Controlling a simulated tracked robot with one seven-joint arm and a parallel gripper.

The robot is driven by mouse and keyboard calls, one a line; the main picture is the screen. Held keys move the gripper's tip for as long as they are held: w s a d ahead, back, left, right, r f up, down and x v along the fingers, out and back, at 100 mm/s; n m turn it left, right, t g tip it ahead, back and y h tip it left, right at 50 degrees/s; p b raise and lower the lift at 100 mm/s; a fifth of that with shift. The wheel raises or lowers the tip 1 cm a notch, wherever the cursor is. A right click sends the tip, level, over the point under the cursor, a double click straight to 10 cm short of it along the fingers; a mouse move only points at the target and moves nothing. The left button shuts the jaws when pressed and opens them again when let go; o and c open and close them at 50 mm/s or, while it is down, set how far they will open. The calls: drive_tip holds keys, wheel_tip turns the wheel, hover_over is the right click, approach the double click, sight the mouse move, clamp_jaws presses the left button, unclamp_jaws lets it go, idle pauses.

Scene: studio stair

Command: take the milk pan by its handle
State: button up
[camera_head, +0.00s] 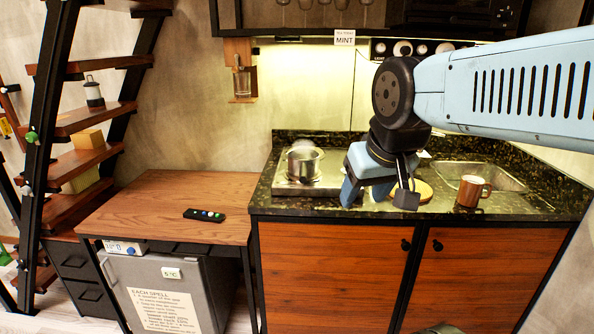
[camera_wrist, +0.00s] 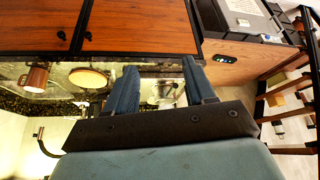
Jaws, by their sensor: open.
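The milk pan (camera_head: 303,163) is a small metal pot on the hob (camera_head: 330,180) at the left of the dark stone counter, with steam above it. Its handle is hard to make out in the head view. My gripper (camera_head: 366,196) is to the right of the pan, above the counter, apart from it. Its two blue fingers are spread and empty. In the wrist view the pan (camera_wrist: 165,92) appears beyond the gap between the fingers (camera_wrist: 159,68), nearer the right finger and partly hidden by it.
A brown mug (camera_head: 470,191) stands by the sink (camera_head: 490,172) at the right. A round wooden board (camera_head: 420,192) lies partly behind my gripper. The wooden table (camera_head: 165,195) at left holds a dark remote-like panel (camera_head: 204,215). A shelf (camera_head: 280,30) hangs above the counter.

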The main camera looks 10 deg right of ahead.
drive_tip(key=w+d+f+n+g+h, duration=0.2)
drive_tip(key=w+d+f+g+h, duration=0.2)
drive_tip(key=d+f+h, duration=0.15)
drive_tip(key=n+t+h, duration=0.5)
drive_tip(key=n+t, duration=0.6)
drive_tip(key=t, duration=0.1)
approach(305, 175)
drive_tip(key=shift+t, duration=0.3)
drive_tip(key=shift+a+f+x, duration=0.1)
drive_tip(key=shift+f+x, duration=0.2)
drive_tip(key=shift+x, duration=1.75)
drive_tip(key=shift+a+f+x, duration=0.1)
drive_tip(key=shift+f+x, duration=0.2)
drive_tip(key=shift+x, duration=1.8)
drive_tip(key=shift+a+f+x, duration=0.1)
drive_tip(key=shift+f+x, duration=0.15)
drive_tip(key=shift+x, duration=1.8)
drive_tip(key=shift+w, duration=0.1)
drive_tip(key=shift+c, duration=0.2)
